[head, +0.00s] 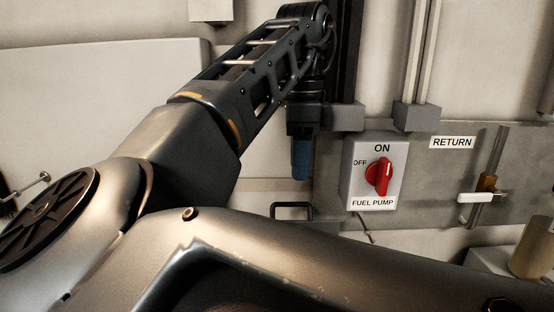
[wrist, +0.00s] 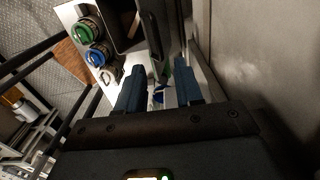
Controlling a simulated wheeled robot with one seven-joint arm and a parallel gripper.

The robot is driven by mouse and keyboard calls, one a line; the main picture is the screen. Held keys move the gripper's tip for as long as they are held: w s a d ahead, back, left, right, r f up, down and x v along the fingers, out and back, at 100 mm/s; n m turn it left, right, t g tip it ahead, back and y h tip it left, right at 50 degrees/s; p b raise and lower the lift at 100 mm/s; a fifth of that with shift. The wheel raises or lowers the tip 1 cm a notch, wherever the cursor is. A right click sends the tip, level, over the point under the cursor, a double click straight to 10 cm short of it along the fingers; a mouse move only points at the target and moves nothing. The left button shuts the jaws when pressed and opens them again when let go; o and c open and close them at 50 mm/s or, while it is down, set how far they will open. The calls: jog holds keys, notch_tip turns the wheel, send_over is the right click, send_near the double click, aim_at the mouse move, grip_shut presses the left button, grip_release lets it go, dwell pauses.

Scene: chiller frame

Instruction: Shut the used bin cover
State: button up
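My gripper (wrist: 160,78) shows two blue fingers in the wrist view. They are apart with a clear gap and nothing held between them. In the head view my gripper (head: 301,160) points down beside the grey wall panel, above a dark loop handle (head: 292,206). I cannot tell whether this handle belongs to the used bin cover. In the wrist view a dark open-topped box (wrist: 122,22) lies beyond the fingertips, with a dark upright plate (wrist: 155,38) at its right side. This may be the bin and its raised cover; no label is readable. My arm hides much of the lower head view.
A fuel pump switch box (head: 376,174) with a red knob is on the wall panel, right of my gripper. A RETURN label (head: 452,142) and a lever (head: 487,184) are farther right. Green (wrist: 88,29) and blue (wrist: 97,56) round fittings sit left of the box. A wall (wrist: 260,60) closes the right side.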

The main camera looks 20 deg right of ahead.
jog(key=shift+a+f+b, duration=0.15)
jog(key=shift+f+b, duration=0.7)
jog(key=shift+f, duration=0.2)
jog(key=shift+a+f+b, duration=0.2)
jog(key=shift+f+b, duration=0.7)
jog(key=shift+f, duration=0.15)
jog(key=shift+a+f+b, duration=0.15)
jog(key=shift+f+b, duration=0.7)
jog(key=shift+f, duration=0.2)
grip_shut()
jog(key=shift+d+f, duration=0.1)
jog(key=shift+d, duration=0.1)
